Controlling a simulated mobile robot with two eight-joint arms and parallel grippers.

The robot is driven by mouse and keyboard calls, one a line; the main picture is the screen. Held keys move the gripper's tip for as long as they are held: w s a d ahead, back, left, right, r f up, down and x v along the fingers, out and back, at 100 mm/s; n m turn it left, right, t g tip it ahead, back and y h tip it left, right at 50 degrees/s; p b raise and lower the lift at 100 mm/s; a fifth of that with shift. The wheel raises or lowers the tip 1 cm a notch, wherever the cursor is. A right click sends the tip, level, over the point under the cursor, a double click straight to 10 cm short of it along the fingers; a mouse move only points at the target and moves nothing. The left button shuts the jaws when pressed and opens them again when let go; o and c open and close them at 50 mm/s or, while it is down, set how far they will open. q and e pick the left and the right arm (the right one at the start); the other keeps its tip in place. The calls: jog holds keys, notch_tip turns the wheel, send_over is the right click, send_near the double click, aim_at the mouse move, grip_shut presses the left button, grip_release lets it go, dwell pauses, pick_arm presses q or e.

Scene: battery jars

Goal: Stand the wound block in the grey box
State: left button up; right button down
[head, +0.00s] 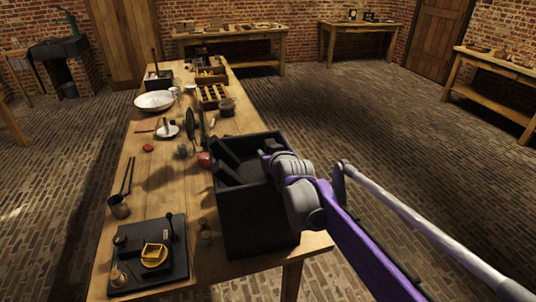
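The grey box (258,222), dark and open-topped, stands at the right edge of the long table. Dark bar-like shapes (228,173) show inside it and at its left rim; I cannot tell whether they are loose pieces. My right arm comes in from the right, and its gripper (268,149) is over or just inside the box's far right part. The wrist hides the fingertips and anything between them. No block is clearly recognisable as the wound one. My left gripper is out of view.
The long wooden table (132,199) also holds a dark cup with handles (119,207), a red piece (148,148), a white basin (154,101) and a slotted wooden rack (212,96). Brick floor right of the table is clear. Other tables stand along the walls.

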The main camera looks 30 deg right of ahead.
jog(key=shift+f, duration=0.15)
jog(key=shift+c, duration=2.4)
grip_release()
jog(key=shift+r, duration=0.25)
jog(key=v, duration=1.2)
jog(key=shift+p, duration=0.4)
jog(key=shift+w, duration=0.1)
